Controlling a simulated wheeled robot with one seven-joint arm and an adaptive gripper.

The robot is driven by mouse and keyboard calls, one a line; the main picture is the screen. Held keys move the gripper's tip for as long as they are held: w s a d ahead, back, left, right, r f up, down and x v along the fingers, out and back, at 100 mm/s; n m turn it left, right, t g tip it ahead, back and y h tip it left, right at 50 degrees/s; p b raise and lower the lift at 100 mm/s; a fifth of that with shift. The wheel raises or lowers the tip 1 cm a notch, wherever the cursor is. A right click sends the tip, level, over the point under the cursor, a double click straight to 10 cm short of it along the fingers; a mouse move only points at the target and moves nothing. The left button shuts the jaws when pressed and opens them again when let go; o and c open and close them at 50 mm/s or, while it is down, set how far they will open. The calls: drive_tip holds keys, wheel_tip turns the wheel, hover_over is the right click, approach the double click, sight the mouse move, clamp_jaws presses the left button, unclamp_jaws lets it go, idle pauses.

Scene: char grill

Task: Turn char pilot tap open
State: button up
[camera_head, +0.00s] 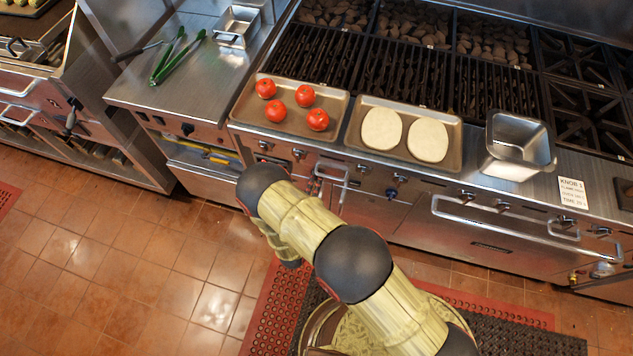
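The char grill's steel front panel (425,187) runs across the picture with several small knobs. Knobs show at the left (298,154), near the middle (363,168) and farther right (467,195). A small dark-blue fitting (392,193) sits below the middle knobs. I cannot tell which of these is the char pilot tap, or its setting. My arm reaches up from the lower right and bends back down at the left, in front of the panel. My gripper cannot be made out; it appears hidden by my arm.
A tray with tomatoes (341,122), a tray with flat pale rounds (459,146) and an empty steel pan (518,165) stand along the grill ledge. Door handles (488,226) stick out below. Green tongs (165,65) lie on the left counter. Tiled floor (150,260) is clear at left.

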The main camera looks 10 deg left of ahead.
drive_tip(key=shift+a, duration=0.1)
drive_tip(key=o, duration=1)
drive_tip(key=s, duration=0.8)
drive_tip(key=s+a, duration=0.1)
drive_tip(key=s, duration=0.3)
drive_tip(key=shift+f, duration=0.1)
